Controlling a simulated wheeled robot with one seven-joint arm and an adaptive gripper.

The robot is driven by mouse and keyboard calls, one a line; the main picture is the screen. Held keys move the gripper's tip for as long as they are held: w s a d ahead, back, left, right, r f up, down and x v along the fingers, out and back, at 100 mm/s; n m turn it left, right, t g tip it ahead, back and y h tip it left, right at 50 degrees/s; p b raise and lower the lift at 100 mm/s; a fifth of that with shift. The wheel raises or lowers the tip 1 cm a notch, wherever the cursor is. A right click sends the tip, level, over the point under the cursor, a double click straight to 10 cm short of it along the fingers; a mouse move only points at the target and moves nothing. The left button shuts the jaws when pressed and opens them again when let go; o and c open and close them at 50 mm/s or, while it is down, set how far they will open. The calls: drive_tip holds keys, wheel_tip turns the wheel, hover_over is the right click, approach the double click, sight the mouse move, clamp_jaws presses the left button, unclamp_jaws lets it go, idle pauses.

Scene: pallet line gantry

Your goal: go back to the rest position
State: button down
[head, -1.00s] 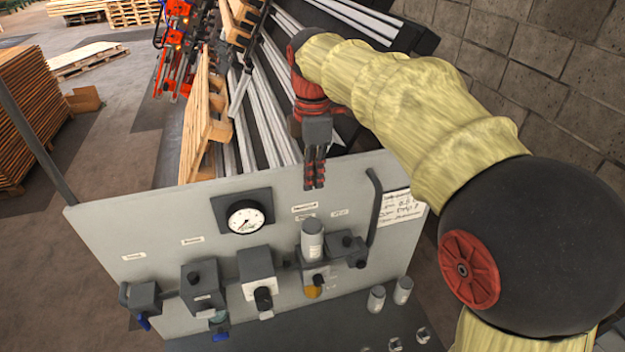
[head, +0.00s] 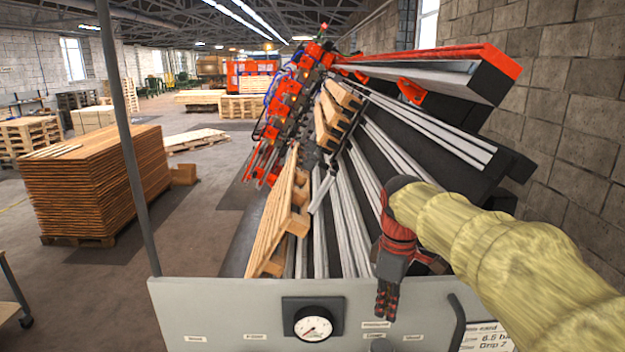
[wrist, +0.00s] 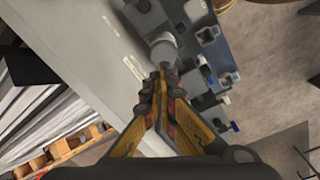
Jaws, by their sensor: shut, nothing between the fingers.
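My gripper (head: 386,312) hangs with its fingers down by the top edge of the grey panel (head: 225,305), right of the round gauge (head: 313,325) in the head view. Its fingers are together with nothing between them. In the wrist view the closed fingertips (wrist: 163,74) appear in front of a pale cylindrical fitting (wrist: 163,48) on the panel; I cannot tell whether they touch it. My yellow-sleeved arm reaches in from the right.
Behind the panel, the pallet line carries metal rails (head: 345,215) and a wooden pallet (head: 275,215). Stacked boards (head: 95,185) stand at left. A block wall (head: 575,130) closes the right side. Open floor (head: 190,245) lies between the boards and the line.

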drive_tip(key=s+d+f+m+t+b, duration=0.1)
drive_tip(key=s+f+m+b, duration=0.4)
drive_tip(key=s+f+b, duration=0.7)
drive_tip(key=s+d+f+m+t+b, duration=0.1)
drive_tip(key=s+f+m+t+b, duration=0.3)
drive_tip(key=s+f+b, duration=0.8)
wheel_tip(320, 180, down, 6)
drive_tip(key=m+b, duration=0.2)
drive_tip(key=b, duration=0.1)
drive_tip(key=shift+s+d+m, duration=0.15)
drive_tip(key=shift+m, duration=0.15)
drive_tip(key=shift+r, duration=0.15)
